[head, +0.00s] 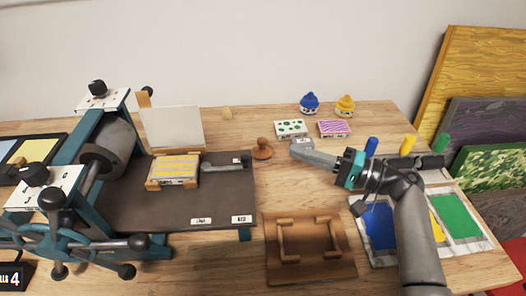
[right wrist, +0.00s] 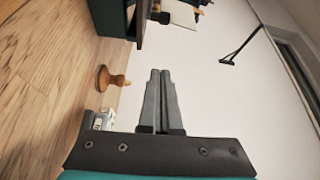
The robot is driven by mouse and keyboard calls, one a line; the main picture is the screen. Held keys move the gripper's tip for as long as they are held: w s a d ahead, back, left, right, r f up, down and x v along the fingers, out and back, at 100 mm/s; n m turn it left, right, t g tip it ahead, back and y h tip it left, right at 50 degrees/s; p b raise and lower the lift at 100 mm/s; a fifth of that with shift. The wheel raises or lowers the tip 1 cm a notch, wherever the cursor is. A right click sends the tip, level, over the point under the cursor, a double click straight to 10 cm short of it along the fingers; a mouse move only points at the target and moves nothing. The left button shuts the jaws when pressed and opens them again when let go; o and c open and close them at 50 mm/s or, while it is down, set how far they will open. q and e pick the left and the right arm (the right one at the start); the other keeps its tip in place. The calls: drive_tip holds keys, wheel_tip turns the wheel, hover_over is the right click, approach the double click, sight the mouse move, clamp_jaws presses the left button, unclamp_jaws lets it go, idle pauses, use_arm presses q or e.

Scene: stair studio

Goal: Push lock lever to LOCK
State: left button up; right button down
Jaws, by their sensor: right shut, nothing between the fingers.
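A grey lever with a dark knob (head: 222,166) lies on the dark bed (head: 170,214) of a press, beside a wooden frame holding a yellow-striped block (head: 173,169). It points right, toward the bed's far right corner. Two small white labels (head: 201,221) sit on the bed's front edge; their words are too small to read. My right gripper (head: 296,148) is shut and empty, to the right of the bed and apart from the lever. Its closed fingers also show in the right wrist view (right wrist: 159,72). My left gripper is not in view.
A wooden knob (head: 263,149) stands between the bed and my right fingertips; it also shows in the wrist view (right wrist: 112,79). Patterned blocks (head: 291,128) lie behind my gripper. A brown wooden tray (head: 310,268) and paint tray (head: 380,257) lie in front. The press roller (head: 107,147) stands left.

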drive_tip(key=a+p, duration=0.1)
drive_tip(key=a, duration=0.8)
drive_tip(key=shift+w+a, duration=0.2)
drive_tip(key=shift+w, duration=0.2)
